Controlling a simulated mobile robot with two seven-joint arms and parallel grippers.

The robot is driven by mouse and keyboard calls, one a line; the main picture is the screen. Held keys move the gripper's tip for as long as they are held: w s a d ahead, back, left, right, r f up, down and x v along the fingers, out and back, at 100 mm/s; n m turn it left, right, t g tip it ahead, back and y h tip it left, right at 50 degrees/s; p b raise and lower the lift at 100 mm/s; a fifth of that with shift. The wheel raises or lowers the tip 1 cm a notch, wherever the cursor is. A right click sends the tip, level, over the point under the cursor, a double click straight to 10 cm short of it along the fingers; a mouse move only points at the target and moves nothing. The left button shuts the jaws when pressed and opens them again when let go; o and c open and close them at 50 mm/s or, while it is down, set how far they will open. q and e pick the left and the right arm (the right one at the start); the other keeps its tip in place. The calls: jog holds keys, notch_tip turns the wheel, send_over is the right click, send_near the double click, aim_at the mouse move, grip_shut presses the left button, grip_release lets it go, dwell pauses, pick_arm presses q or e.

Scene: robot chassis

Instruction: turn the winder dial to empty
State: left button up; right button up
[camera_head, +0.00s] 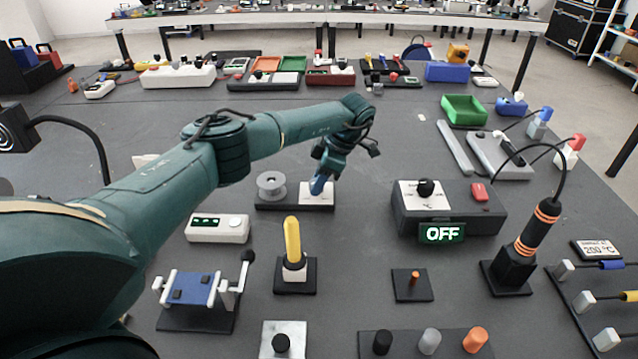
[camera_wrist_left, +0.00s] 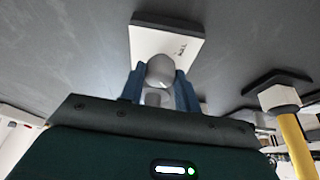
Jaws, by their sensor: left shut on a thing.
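The winder is a low dark base with a grey spool (camera_head: 271,185) on its left and a white dial panel (camera_head: 325,199) on its right. My left gripper (camera_head: 318,186) is over the panel, with its blue fingers pointing down at it. In the left wrist view the left gripper (camera_wrist_left: 160,86) is shut on a round grey dial knob (camera_wrist_left: 160,68), with one finger on each side. The white panel (camera_wrist_left: 165,40) shows beyond the knob. Its lettering is too small to read. In the head view the fingers hide the knob. My right gripper is not in view.
A control box (camera_head: 448,211) with an "OFF" display stands to the right. A yellow-handled tool (camera_head: 292,240) stands upright in front of the winder, and a white device (camera_head: 217,229) lies front left. My left arm crosses the table's left side. Free table lies behind the winder.

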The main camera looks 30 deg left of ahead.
pick_arm(q)
jog(key=shift+n, duration=0.5)
jog(key=o, duration=1)
jog(key=shift+r, duration=0.1)
jog(key=v, duration=0.6)
jog(key=b+v, duration=0.1)
jog(key=v, duration=0.6)
jog(key=shift+w, duration=0.25)
